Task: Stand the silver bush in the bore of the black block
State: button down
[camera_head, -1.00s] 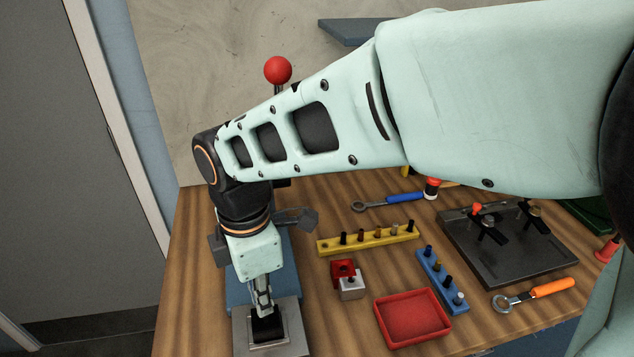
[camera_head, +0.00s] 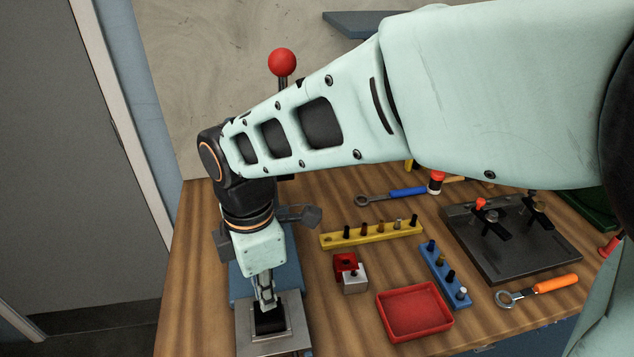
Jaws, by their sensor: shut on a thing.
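The black block (camera_head: 269,324) sits in a grey metal fixture (camera_head: 282,345) at the front left of the bench. My gripper (camera_head: 267,303) points down directly over the block, with its fingertips at or just above the block's top. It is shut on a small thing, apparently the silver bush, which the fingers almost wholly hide. The block's bore is hidden too, so I cannot tell whether the bush is in it. A pale silver peg (camera_head: 462,293) stands at the front end of the blue rack (camera_head: 445,277).
A red tray (camera_head: 413,312), a red and a silver small block (camera_head: 355,283) and a yellow rack (camera_head: 371,235) lie to the right. A dark clamp plate (camera_head: 510,250) and an orange-handled tool (camera_head: 555,284) lie further right. The red-knobbed lever (camera_head: 282,62) rises behind my wrist.

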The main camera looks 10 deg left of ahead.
jog(key=shift+f, duration=0.55)
dwell(1.3)
jog(key=c, duration=1.5)
grip_release()
jog(key=shift+c, duration=0.2)
jog(key=shift+r, duration=0.15)
jog(key=shift+r+p, duration=2.85)
